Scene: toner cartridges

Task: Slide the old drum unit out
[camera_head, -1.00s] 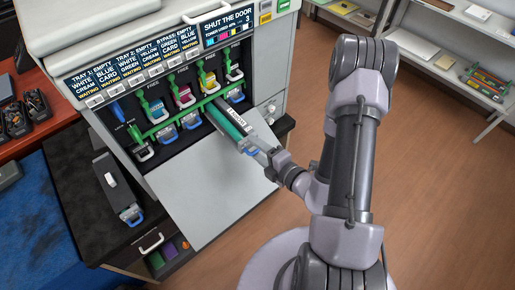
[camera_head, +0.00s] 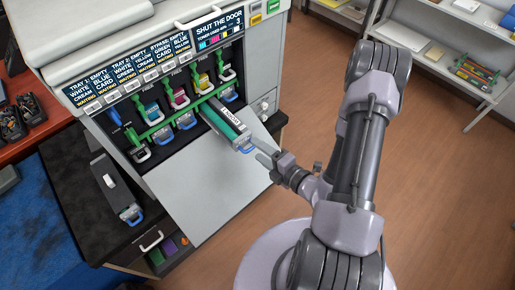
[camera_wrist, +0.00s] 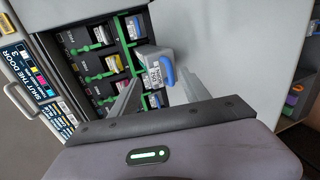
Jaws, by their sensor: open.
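The old drum unit (camera_head: 222,122), a long grey and teal block with a white label, sticks out of the printer's open front above the lowered door. Its inner end is close to the bay opening; I cannot tell whether any of it is still inside. In the wrist view, its grey labelled end (camera_wrist: 152,68) and blue handle (camera_wrist: 168,71) face me. My gripper (camera_head: 263,153) is open and empty, just off the handle end. In the wrist view, its two fingers (camera_wrist: 160,85) spread either side of that end, apart from it.
The printer (camera_head: 100,62) holds several coloured cartridges with green levers. Its lowered door (camera_head: 190,185) lies bare below the unit. Another dark unit (camera_head: 112,185) with a blue handle lies on the black cabinet at left. Shelves (camera_head: 440,60) stand at right; the floor between is clear.

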